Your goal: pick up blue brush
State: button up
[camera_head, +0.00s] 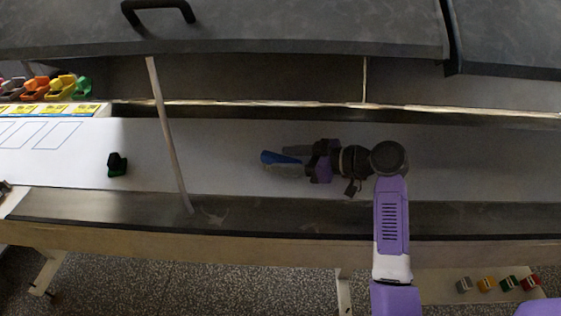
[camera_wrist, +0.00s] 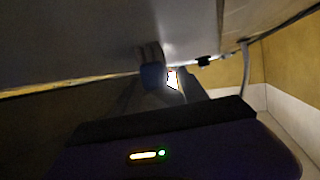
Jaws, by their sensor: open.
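The blue brush (camera_head: 280,158) lies on the pale belt (camera_head: 225,150), left of my gripper in the head view. My gripper (camera_head: 290,157) is low over the belt, with its fingers pointing left toward the brush. In the wrist view, a blue part of the brush (camera_wrist: 152,76) shows between the two dark fingers of my gripper (camera_wrist: 160,85). The jaws are open. The wrist view is dim, and I cannot tell whether a finger touches the brush.
A dark green object (camera_head: 117,164) stands on the belt at the left. A thin post (camera_head: 168,135) rises between it and my gripper. A raised grey lid (camera_head: 250,28) hangs above the belt. The belt around the blue brush is clear.

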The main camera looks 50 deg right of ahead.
jog(key=shift+x, duration=1)
grip_shut()
jog(key=shift+r, duration=0.1)
